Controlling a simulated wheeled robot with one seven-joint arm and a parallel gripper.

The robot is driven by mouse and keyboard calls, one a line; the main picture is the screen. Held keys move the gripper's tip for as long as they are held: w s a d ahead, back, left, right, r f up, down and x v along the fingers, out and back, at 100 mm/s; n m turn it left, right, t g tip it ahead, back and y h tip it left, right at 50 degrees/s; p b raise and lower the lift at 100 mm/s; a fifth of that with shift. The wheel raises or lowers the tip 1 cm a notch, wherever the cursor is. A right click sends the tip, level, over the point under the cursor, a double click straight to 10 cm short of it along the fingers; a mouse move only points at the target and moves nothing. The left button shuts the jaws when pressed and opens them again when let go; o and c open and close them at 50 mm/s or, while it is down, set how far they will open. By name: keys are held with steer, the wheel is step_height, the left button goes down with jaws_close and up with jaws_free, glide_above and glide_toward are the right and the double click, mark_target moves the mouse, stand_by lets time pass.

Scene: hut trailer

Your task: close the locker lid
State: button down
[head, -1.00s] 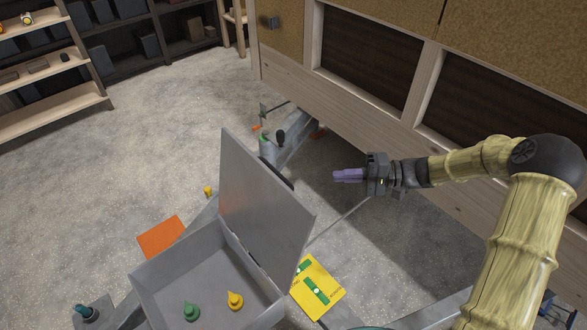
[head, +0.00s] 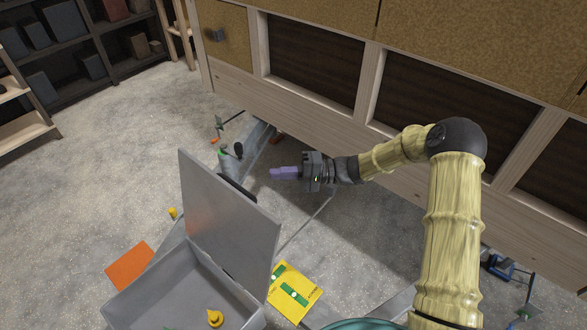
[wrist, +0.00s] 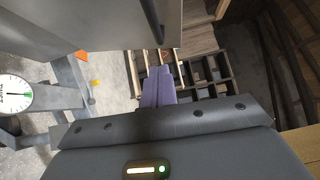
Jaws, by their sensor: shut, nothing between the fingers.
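The grey metal locker lid (head: 228,205) stands up, raised open, on the back edge of the grey locker box (head: 178,295) in the head view. The box's inside is bare except for a yellow bottle-like item (head: 215,318) and a sliver of green at the picture's bottom edge. My gripper (head: 274,173) has purple fingers, shut and empty, pointing left. It is above and to the right of the lid's upper part, on the lid's back side, with a gap in the picture. In the wrist view a grey panel, likely the lid (wrist: 95,25), fills the upper left, beside the fingers (wrist: 158,80).
A wooden trailer wall (head: 330,110) runs behind my arm. A grey trailer tongue (head: 250,145) lies beyond the lid. An orange sheet (head: 130,265) and a yellow card (head: 293,292) flank the box. A round gauge (wrist: 14,92) shows in the wrist view. Shelves (head: 90,45) stand far left.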

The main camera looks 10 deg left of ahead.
steer(key=s+a+p, duration=0.3)
steer(key=s+a, duration=0.1)
steer(key=a, duration=0.1)
steer(key=shift+s+a, duration=0.3)
steer(key=shift+s, duration=0.1)
steer(key=shift+r, duration=0.25)
